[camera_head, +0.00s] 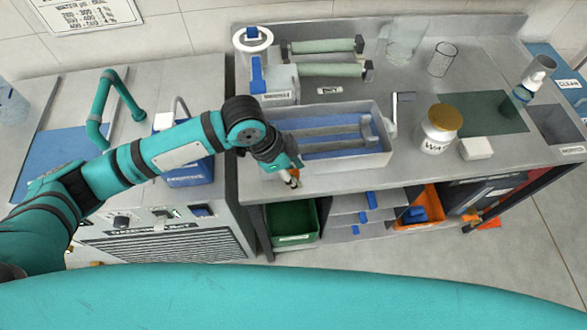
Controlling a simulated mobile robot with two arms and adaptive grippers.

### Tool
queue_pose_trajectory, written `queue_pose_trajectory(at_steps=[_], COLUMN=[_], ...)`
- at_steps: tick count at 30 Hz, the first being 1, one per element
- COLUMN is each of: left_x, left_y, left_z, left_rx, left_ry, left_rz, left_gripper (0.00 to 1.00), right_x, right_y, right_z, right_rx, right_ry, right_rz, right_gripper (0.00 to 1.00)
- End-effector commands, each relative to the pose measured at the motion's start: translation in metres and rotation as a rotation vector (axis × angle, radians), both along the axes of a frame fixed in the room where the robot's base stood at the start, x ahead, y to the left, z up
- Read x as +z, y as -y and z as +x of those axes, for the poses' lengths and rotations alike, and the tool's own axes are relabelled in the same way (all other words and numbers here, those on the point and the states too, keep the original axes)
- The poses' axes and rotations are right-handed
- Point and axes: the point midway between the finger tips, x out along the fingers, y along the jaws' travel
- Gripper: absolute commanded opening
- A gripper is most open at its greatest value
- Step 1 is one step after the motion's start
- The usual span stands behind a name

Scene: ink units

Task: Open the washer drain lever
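A grey trough with blue bars inside (348,152) sits at the front of the bench; it may be the washer. My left arm reaches in from the left over the grey cabinet. Its gripper (292,179) points down at the trough's front left corner, by the bench's front edge. A small orange-red part shows beside the fingertips; I cannot tell whether it is the drain lever or whether the gripper touches it. The fingers are small and partly hidden, so their opening is unclear. A crank-like white handle (401,98) stands at the trough's right end. My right gripper is not in view.
A gold-lidded white jar (439,128) and a white block (476,148) stand right of the trough. Two pale green rollers (327,46) lie behind it. A green bin (291,219) and an orange bin (432,203) sit under the bench. The dark green mat (485,113) is bare.

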Motion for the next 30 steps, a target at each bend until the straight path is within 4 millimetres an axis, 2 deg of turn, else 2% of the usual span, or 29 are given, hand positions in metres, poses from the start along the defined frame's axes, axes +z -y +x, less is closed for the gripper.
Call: queue_pose_trajectory(at_steps=[7, 15, 30], left_x=[-0.0008, -0.0005, -0.002], left_y=[0.0002, 0.0001, -0.0044], left_z=[-0.0001, -0.0001, -0.0012], left_rx=[0.0, 0.0, 0.002], left_ry=[0.0, 0.0, 0.009], left_rz=[0.0, 0.0, -0.059], left_gripper=[0.35, 0.0, 0.0], right_x=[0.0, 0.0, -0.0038], right_y=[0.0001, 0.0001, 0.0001], right_z=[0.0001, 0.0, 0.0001], right_rx=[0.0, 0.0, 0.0], right_ry=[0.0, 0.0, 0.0], right_rz=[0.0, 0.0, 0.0], right_gripper=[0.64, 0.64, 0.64])
